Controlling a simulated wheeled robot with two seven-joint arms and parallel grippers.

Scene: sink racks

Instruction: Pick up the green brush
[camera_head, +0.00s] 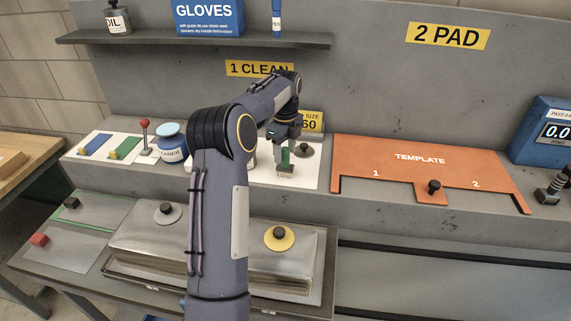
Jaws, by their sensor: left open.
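The green brush (286,158) stands upright, bristles down, on a white panel of the shelf under the "1 CLEAN" label. Its pale bristles show at the bottom. My left gripper (285,147) is over the brush and points down, with its fingers about the top of the green handle. The jaws are open. The fingers hide part of the handle, and I cannot tell if they touch it. My right gripper is out of view.
Left of my arm are a blue-lidded cleaner jar (172,143) and a red-knobbed lever (145,133). A dark-knobbed disc (304,150) sits close right of the brush. An orange template (400,165) lies farther right. Metal lids (280,262) are below.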

